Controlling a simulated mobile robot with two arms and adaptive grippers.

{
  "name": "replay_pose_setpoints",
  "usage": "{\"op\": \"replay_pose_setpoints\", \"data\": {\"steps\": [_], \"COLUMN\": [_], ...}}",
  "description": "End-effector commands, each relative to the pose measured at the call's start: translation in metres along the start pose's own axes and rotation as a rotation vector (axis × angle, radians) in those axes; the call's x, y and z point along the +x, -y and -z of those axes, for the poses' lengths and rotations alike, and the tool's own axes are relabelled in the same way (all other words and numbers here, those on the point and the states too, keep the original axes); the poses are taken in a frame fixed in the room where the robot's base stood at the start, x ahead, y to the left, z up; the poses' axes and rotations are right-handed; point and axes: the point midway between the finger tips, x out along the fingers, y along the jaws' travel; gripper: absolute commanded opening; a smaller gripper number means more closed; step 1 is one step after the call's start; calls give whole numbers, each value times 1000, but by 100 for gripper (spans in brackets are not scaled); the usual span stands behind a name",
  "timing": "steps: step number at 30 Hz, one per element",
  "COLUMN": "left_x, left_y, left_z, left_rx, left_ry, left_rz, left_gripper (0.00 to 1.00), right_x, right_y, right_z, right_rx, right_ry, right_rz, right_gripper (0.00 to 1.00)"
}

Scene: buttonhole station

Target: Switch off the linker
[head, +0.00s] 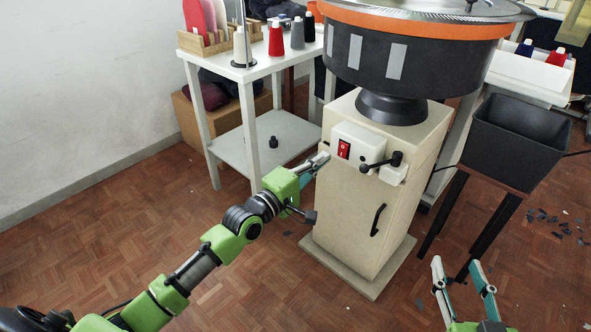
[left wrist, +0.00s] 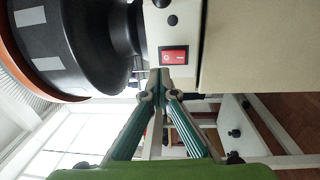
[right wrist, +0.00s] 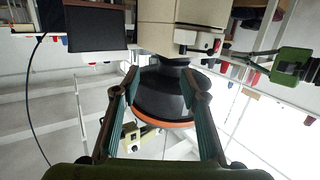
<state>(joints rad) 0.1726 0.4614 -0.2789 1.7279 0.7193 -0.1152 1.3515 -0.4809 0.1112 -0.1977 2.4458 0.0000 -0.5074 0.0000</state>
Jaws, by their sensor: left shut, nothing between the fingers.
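The linker is a cream cabinet (head: 372,215) with a dark round drum (head: 385,65) on top, banded in orange. A red rocker switch (head: 344,149) sits on a pale box on its front; in the left wrist view the switch (left wrist: 173,57) is close ahead of the fingertips. My left gripper (head: 318,161) is shut and empty, its tips just left of and slightly below the switch in the head view. Whether they touch the panel I cannot tell. My right gripper (head: 456,262) is open and empty at the lower right, away from the linker.
A black lever (head: 382,162) sticks out right of the switch, above a black door handle (head: 377,219). A white table (head: 245,70) with thread cones stands at left. A black bin (head: 520,138) on a stand is at right. The floor in front is mostly clear.

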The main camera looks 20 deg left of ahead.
Motion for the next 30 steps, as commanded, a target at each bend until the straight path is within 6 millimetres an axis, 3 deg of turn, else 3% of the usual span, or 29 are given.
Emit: {"op": "replay_pose_setpoints", "data": {"steps": [9,15,30], "left_x": [-49,-70,-76], "left_y": [-10,-14,-15], "left_z": [0,0,0], "left_rx": [1,0,0], "left_ry": [1,1,1], "left_rz": [3,2,0], "left_gripper": [0,0,0], "right_x": [-23,-39,-45], "right_y": [-9,-13,-14], "right_z": [-69,-96,-105], "right_rx": [-2,-1,0], "right_ry": [336,468,513], "right_rz": [-20,-28,-31], "right_gripper": [40,40,40]}}
